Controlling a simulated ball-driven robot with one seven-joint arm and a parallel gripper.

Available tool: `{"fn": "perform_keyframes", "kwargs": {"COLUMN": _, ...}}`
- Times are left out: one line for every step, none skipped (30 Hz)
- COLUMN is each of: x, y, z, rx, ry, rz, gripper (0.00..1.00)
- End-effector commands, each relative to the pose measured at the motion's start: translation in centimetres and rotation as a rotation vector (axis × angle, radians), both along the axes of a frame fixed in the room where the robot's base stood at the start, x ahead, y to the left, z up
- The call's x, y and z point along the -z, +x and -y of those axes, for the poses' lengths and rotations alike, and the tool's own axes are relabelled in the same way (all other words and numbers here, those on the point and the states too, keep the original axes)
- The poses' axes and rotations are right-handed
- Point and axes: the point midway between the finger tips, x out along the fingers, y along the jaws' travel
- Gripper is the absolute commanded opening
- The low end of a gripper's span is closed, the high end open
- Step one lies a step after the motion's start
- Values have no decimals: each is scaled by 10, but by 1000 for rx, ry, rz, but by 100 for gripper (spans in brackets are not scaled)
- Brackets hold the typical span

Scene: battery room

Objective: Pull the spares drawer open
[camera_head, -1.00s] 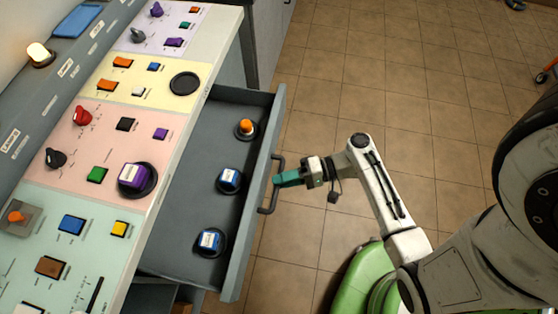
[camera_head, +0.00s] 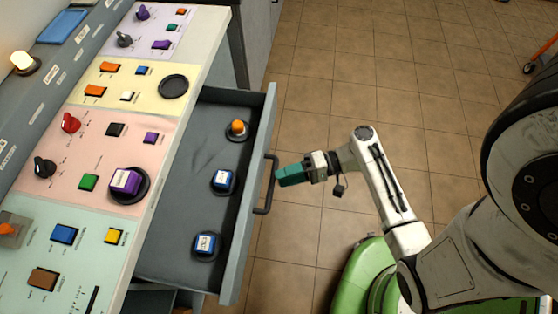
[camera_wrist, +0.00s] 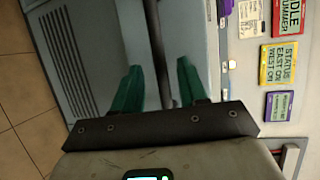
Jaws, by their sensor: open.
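The spares drawer (camera_head: 190,215) is grey and stands pulled out from under the control panel in the head view. It holds an orange-topped knob (camera_head: 237,129) and two blue square-topped pieces (camera_head: 223,180) (camera_head: 205,245), each on a dark round base. Its dark bar handle (camera_head: 271,185) is on the outer front face. My gripper (camera_head: 280,178) has green fingers and is just to the right of the handle, with a small gap. In the wrist view my gripper (camera_wrist: 158,85) is open and empty, and a dark bar (camera_wrist: 158,50) runs ahead between its fingers.
The panel (camera_head: 125,125) with coloured sections, knobs and buttons lies left of the drawer. A grey cabinet (camera_head: 252,40) stands at the back. The tiled floor (camera_head: 330,90) right of the drawer is mostly clear. An orange wheeled thing (camera_head: 535,62) is at the far right.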

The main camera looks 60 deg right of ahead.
Motion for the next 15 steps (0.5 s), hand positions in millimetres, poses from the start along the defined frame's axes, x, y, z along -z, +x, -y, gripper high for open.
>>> {"fn": "perform_keyframes", "kwargs": {"x": 1, "y": -7, "z": 8, "rx": 4, "ry": -1, "rz": -1, "gripper": 42}}
{"fn": "perform_keyframes", "kwargs": {"x": -1, "y": -12, "z": 11, "rx": 3, "ry": -1, "rz": -1, "gripper": 42}}
{"fn": "perform_keyframes", "kwargs": {"x": -2, "y": -18, "z": 17, "rx": 4, "ry": -1, "rz": -1, "gripper": 42}}
{"fn": "perform_keyframes", "kwargs": {"x": -3, "y": -22, "z": 20, "rx": 3, "ry": -1, "rz": -1, "gripper": 42}}
{"fn": "perform_keyframes", "kwargs": {"x": -5, "y": -26, "z": 24, "rx": 3, "ry": -1, "rz": 1, "gripper": 42}}
{"fn": "perform_keyframes", "kwargs": {"x": -6, "y": -32, "z": 29, "rx": 4, "ry": -2, "rz": 1, "gripper": 42}}
{"fn": "perform_keyframes", "kwargs": {"x": -7, "y": -36, "z": 32, "rx": 2, "ry": -1, "rz": 1, "gripper": 42}}
{"fn": "perform_keyframes", "kwargs": {"x": -8, "y": -39, "z": 35, "rx": 3, "ry": -1, "rz": 0, "gripper": 42}}
{"fn": "perform_keyframes", "kwargs": {"x": -9, "y": -44, "z": 39, "rx": 2, "ry": 0, "rz": 0, "gripper": 42}}
{"fn": "perform_keyframes", "kwargs": {"x": -10, "y": -46, "z": 41, "rx": 2, "ry": 0, "rz": 0, "gripper": 42}}
{"fn": "perform_keyframes", "kwargs": {"x": -11, "y": -49, "z": 44, "rx": 1, "ry": 0, "rz": 0, "gripper": 42}}
{"fn": "perform_keyframes", "kwargs": {"x": -12, "y": -52, "z": 46, "rx": 1, "ry": 0, "rz": 0, "gripper": 42}}
{"fn": "perform_keyframes", "kwargs": {"x": -13, "y": -54, "z": 48, "rx": 1, "ry": 0, "rz": 0, "gripper": 42}}
{"fn": "perform_keyframes", "kwargs": {"x": -13, "y": -56, "z": 49, "rx": 1, "ry": 0, "rz": 0, "gripper": 42}}
{"fn": "perform_keyframes", "kwargs": {"x": -14, "y": -57, "z": 50, "rx": 0, "ry": 0, "rz": 0, "gripper": 42}}
